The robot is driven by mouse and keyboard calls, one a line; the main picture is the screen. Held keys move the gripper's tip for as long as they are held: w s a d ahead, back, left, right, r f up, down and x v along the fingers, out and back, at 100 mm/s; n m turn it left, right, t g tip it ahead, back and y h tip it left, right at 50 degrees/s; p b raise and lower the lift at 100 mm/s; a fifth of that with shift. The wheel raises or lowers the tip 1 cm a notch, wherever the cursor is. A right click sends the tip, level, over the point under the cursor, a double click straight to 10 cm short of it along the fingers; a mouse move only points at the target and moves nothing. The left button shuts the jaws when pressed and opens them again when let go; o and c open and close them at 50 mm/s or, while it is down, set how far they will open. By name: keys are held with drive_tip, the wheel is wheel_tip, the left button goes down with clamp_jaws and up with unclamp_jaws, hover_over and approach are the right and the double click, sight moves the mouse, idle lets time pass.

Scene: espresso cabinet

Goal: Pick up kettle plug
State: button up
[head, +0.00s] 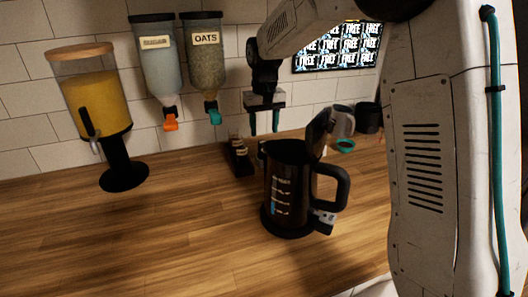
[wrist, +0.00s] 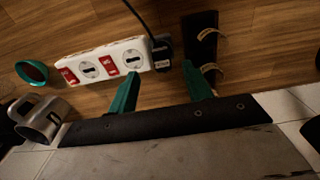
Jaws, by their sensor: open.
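The kettle plug (wrist: 161,54) is black and sits at the right end of a white power strip (wrist: 110,62) in the wrist view, with a black cord running up from it. My gripper (wrist: 160,71) is open, with its two green fingers apart. In the wrist view the plug appears between and just beyond the fingertips, nearer the right one; the height gap is hard to judge. In the head view my gripper (head: 264,122) hangs behind the black kettle (head: 288,195).
A black holder (wrist: 202,38) stands close right of the plug. A metal cup (wrist: 42,118) and a green bowl (wrist: 32,72) lie left of the strip. Dispensers (head: 95,95) stand or hang at the left along the tiled wall. The front left counter (head: 120,240) is clear.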

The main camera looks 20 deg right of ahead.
sight(263, 142)
drive_tip(key=f, duration=0.7)
drive_tip(key=shift+w+a, duration=0.15)
drive_tip(key=shift+w, duration=0.2)
clamp_jaws()
